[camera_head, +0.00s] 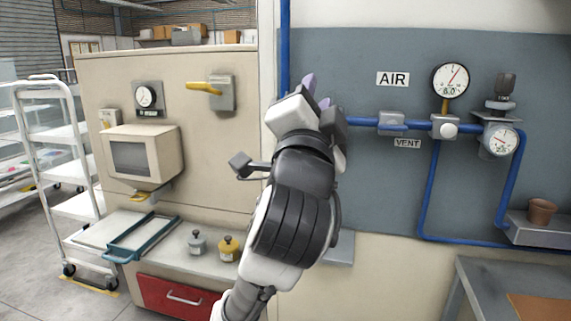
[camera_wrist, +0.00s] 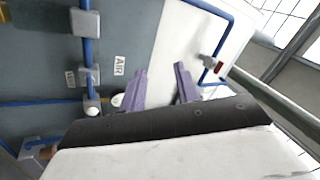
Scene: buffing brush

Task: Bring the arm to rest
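My gripper (camera_head: 315,92) is raised in the middle of the head view, in front of the edge between the beige panel and the blue-grey wall. Its purple fingertips point up and away from me, partly hidden behind the white and grey gripper body. In the wrist view the two purple fingers of my gripper (camera_wrist: 160,72) stand apart with nothing between them. No held object shows in either view. My forearm comes up from the bottom of the head view and hides part of the bench and wall.
Blue pipes with a valve block (camera_head: 391,123) and a pressure gauge (camera_head: 451,79) run along the wall to the right. A beige monitor (camera_head: 143,155), a teal-handled tray (camera_head: 146,236) and a yellow weight (camera_head: 229,248) are left. A grey table (camera_head: 480,283) stands lower right.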

